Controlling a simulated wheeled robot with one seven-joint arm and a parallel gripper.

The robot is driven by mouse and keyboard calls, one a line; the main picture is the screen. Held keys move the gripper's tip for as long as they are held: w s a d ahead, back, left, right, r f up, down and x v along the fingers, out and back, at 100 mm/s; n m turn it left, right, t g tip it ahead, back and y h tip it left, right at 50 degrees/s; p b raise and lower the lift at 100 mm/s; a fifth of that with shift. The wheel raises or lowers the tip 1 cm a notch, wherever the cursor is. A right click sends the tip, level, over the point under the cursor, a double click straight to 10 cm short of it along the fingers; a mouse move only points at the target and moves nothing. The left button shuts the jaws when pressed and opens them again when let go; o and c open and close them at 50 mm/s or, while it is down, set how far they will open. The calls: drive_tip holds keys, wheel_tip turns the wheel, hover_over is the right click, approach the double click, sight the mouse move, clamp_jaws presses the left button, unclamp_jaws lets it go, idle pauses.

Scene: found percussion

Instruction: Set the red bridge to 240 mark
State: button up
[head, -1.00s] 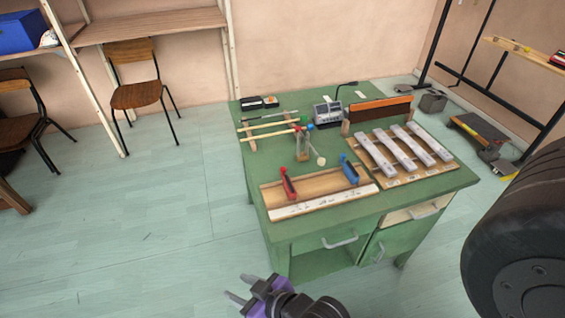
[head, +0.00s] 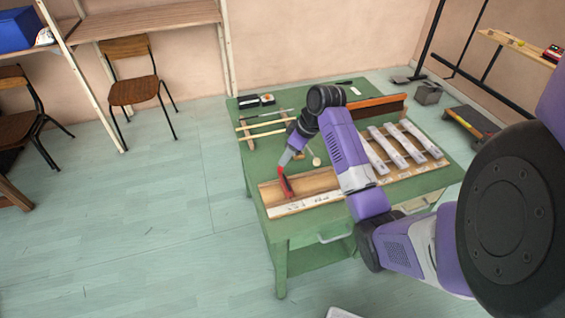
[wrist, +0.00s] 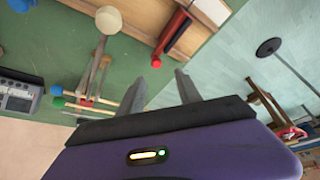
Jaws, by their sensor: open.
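The red bridge (head: 285,186) stands on the wooden board (head: 318,180) near its left end. It also shows in the wrist view (wrist: 170,38), just beyond the fingertips. A white scale strip (head: 290,208) runs along the board's front edge; its marks are too small to read. My gripper (head: 283,161) is above the red bridge, open and empty, pointing down. In the wrist view its two fingers (wrist: 160,82) are spread, with the bridge ahead of them and apart from them. The blue bridge is hidden behind my arm in the head view.
Grey bars on a wooden frame (head: 432,153) stand to the right of the board. Mallets on a rack (head: 262,124) lie behind it; a round mallet head (wrist: 108,20) is near my fingers. A grey device (wrist: 20,95) shows in the wrist view.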

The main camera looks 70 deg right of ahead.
sight(281, 167)
drive_tip(key=x, duration=0.7)
drive_tip(key=shift+s+d+f, duration=0.15)
drive_tip(key=shift+d+f, duration=0.05)
drive_tip(key=shift+d, duration=0.15)
drive_tip(key=shift+c, duration=0.2)
clamp_jaws()
idle(1.0)
